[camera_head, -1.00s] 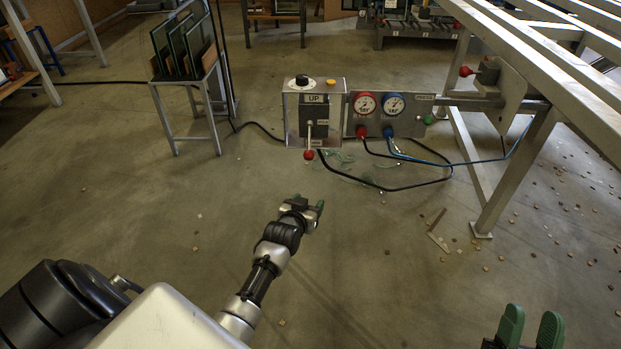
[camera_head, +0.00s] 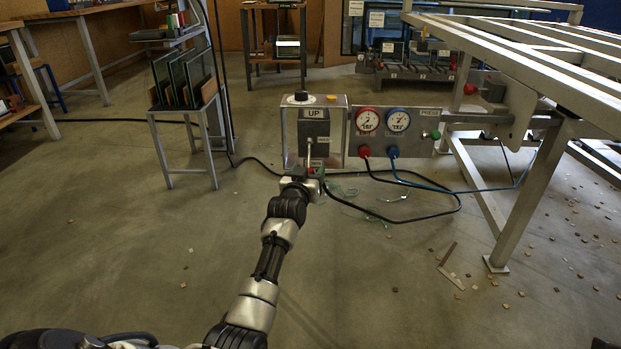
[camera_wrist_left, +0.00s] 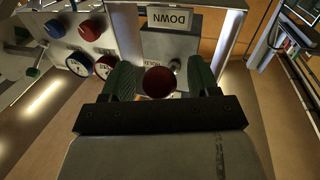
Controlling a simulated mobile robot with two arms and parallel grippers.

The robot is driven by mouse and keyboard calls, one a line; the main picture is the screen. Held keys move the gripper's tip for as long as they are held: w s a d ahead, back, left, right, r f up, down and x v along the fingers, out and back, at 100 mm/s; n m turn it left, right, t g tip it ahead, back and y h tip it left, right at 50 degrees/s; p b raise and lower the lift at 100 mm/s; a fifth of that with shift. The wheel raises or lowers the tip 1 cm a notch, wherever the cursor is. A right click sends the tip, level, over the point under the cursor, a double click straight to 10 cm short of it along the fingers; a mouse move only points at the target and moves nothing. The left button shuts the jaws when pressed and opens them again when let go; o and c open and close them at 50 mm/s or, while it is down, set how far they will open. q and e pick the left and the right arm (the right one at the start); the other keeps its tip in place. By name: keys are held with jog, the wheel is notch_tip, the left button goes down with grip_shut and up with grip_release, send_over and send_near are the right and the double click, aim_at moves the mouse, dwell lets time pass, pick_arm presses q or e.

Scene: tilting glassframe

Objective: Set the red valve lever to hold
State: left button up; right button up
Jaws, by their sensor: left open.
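The valve box (camera_head: 334,128) stands upright on the floor, with an UP label on top. Its lever (camera_head: 309,150) points down the front; its red knob (camera_head: 311,170) is mostly hidden by my left gripper (camera_head: 313,180). In the left wrist view, turned upside down, the red knob (camera_wrist_left: 160,82) sits between the two green fingers of my open left gripper (camera_wrist_left: 160,80), with gaps on both sides. A DOWN label (camera_wrist_left: 168,18) and a HOLD label (camera_wrist_left: 134,62) show there. The knob covers part of the lever.
A panel (camera_head: 425,140) with a red and a blue gauge is right of the box; hoses loop on the floor. A metal frame (camera_head: 520,220) stands right, glass panes (camera_head: 180,75) left. Shards and small chips lie on the floor.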

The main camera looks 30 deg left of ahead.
pick_arm(q)
jog(key=shift+x, duration=0.95)
grip_shut()
